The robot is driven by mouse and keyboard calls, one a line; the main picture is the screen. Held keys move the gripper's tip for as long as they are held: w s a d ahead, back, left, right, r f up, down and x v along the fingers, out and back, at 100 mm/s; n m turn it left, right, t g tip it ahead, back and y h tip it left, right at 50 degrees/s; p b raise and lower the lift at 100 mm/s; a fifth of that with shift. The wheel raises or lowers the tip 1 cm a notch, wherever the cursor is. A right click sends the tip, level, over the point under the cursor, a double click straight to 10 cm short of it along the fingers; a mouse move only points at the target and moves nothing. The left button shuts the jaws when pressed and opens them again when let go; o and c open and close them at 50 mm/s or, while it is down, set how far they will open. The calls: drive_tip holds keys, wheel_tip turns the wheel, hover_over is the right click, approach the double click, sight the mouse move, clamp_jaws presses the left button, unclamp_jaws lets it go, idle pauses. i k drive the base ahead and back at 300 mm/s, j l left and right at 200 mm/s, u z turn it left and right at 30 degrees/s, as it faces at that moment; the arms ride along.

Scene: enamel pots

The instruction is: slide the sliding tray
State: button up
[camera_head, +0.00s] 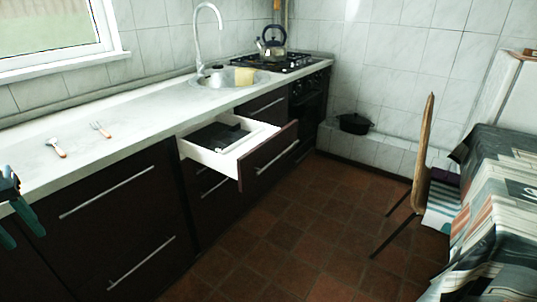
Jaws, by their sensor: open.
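A drawer (237,167) with a white inside and a dark front stands pulled out under the counter, just right of the picture's middle left. A black tray-like insert (222,137) lies inside it toward the back; I cannot tell whether this is the sliding tray. The drawer's front carries a long metal handle (275,156). My gripper (8,212) shows at the left edge, partly cut off, with dark teal fingers. It is open, with nothing seen between the fingers, and well apart from the drawer.
The white counter (120,110) holds two utensils with orange-brown handles, a spatula-like one (56,147) and a fork (100,129). Behind are a sink (220,80) and a kettle (271,44) on the stove. A chair (422,150) and a covered table (500,200) stand right. The tiled floor (300,220) between is clear.

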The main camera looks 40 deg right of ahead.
sight(237, 149)
drive_tip(key=i+l, duration=0.3)
drive_tip(key=l, duration=0.15)
drive_tip(key=i+l+z, duration=0.1)
drive_tip(key=i+l, duration=0.2)
drive_tip(key=l, duration=0.15)
drive_tip(key=i+l, duration=0.35)
drive_tip(key=l, duration=0.1)
